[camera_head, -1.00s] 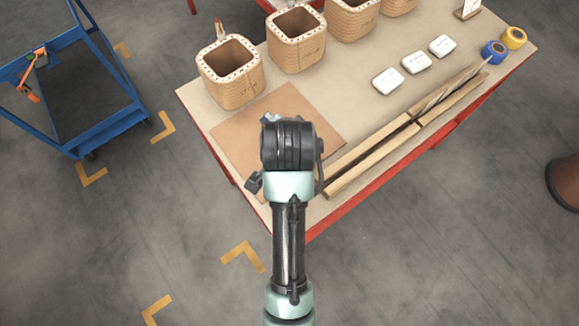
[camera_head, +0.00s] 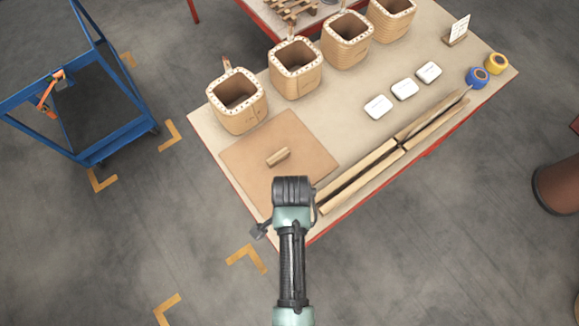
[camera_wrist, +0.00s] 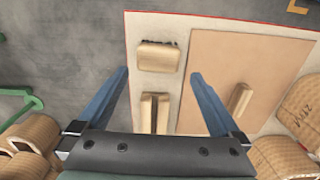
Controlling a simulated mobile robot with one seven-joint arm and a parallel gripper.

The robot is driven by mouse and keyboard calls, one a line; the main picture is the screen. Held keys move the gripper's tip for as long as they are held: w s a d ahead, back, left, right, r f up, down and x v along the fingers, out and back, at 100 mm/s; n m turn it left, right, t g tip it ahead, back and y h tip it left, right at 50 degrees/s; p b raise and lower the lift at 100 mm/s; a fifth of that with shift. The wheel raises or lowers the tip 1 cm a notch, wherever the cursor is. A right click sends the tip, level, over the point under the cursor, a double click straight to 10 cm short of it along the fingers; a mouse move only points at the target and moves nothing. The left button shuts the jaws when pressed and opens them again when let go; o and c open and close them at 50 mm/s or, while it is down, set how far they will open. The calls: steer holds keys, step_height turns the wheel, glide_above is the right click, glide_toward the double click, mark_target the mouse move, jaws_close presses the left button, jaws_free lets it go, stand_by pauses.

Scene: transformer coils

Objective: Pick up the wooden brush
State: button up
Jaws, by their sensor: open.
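The wooden brush (camera_wrist: 157,57) shows in the wrist view as a pale wooden block with dark bristles along its far side. It lies on the table near the edge, left of the brown mat (camera_wrist: 207,103). My gripper (camera_wrist: 160,76) is open and empty, its two blue fingers spread on either side of the brush in the picture. The brush lies beyond the fingertips and appears apart from them. In the head view the brush and my fingers are hidden behind my arm.
A small wooden block (camera_head: 278,157) lies on the brown mat. Long wooden strips (camera_head: 360,172) lie along the table's front edge, close to the brush. Several wooden coil housings (camera_head: 237,101) stand at the back. A blue cart (camera_head: 102,148) stands left on the floor.

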steer(key=f, duration=0.4)
steer(key=shift+s+a+f+p, duration=0.15)
steer(key=shift+s+f+p, duration=0.2)
steer(key=shift+f+p, duration=0.05)
steer(key=shift+f, duration=0.55)
steer(key=c, duration=1.2)
